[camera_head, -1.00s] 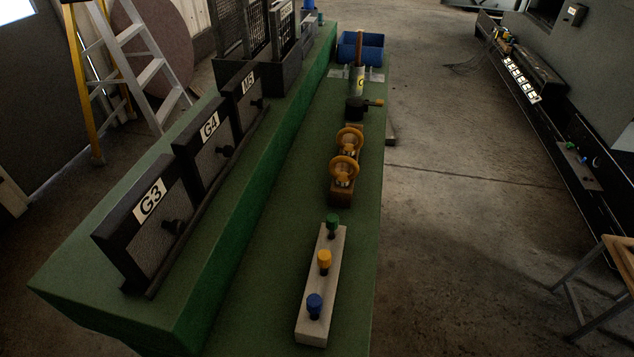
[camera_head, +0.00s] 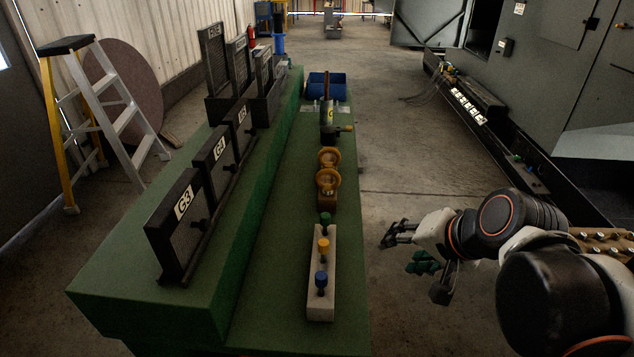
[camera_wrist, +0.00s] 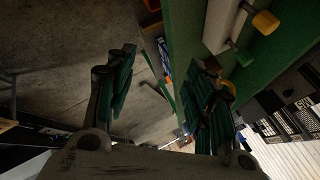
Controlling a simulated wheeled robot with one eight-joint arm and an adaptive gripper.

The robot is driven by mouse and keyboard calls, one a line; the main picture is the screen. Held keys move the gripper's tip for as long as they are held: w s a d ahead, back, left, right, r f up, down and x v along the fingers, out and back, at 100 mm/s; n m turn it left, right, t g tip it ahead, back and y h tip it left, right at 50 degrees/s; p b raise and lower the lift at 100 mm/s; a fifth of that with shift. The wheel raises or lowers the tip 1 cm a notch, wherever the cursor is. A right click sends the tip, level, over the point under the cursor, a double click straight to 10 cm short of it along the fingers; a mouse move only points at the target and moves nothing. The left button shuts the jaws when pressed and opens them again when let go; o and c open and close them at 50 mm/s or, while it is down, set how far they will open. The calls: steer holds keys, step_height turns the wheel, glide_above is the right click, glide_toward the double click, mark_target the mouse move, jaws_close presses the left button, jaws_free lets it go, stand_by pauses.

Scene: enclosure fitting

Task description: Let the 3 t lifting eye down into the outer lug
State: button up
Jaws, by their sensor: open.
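Two yellow ring-shaped eyes, the nearer (camera_head: 327,181) and the farther (camera_head: 329,157), stand upright on a brown block (camera_head: 327,200) on the green bench. I cannot read a 3 t mark on either. I cannot tell which part is the outer lug. My gripper (camera_head: 420,262) is open and empty, right of the bench and well apart from the eyes. In the wrist view my gripper (camera_wrist: 160,88) shows its two green-padded fingers spread wide with nothing between them.
A pale block (camera_head: 320,298) carries green, yellow and blue knobs near the bench's front. Framed panels like G3 (camera_head: 180,222) line the left ledge.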

steer(key=w+a+m+y+p, duration=0.2)
steer(key=w+a+m+y, duration=0.4)
steer(key=w, duration=0.4)
steer(key=m+t+y+p, duration=0.1)
steer(key=m+t+y, duration=0.15)
steer(key=m, duration=0.65)
glide_toward(321, 189)
steer(key=shift+y, duration=0.25)
steer(key=s+d+r, duration=0.2)
steer(key=shift+s+d+r, duration=0.3)
steer(key=shift+s+d, duration=0.05)
steer(key=shift+d, duration=0.05)
steer(key=w+a+m, duration=0.1)
steer(key=w+a, duration=0.1)
steer(key=w+a+m+y, duration=0.1)
steer(key=w+a, duration=0.1)
steer(key=w+a+m+t+y, duration=0.1)
steer(key=a, duration=0.1)
steer(key=shift+w+f, duration=0.4)
steer(key=shift+s+f+b+x, duration=0.1)
steer(key=shift+b+x, duration=0.35)
steer(key=shift+x, duration=0.9)
steer(key=shift+s+f+b+x, duration=0.15)
steer(key=shift+b+x, duration=0.25)
steer(key=shift+x, duration=0.95)
steer(key=shift+a, duration=0.1)
jaws_close()
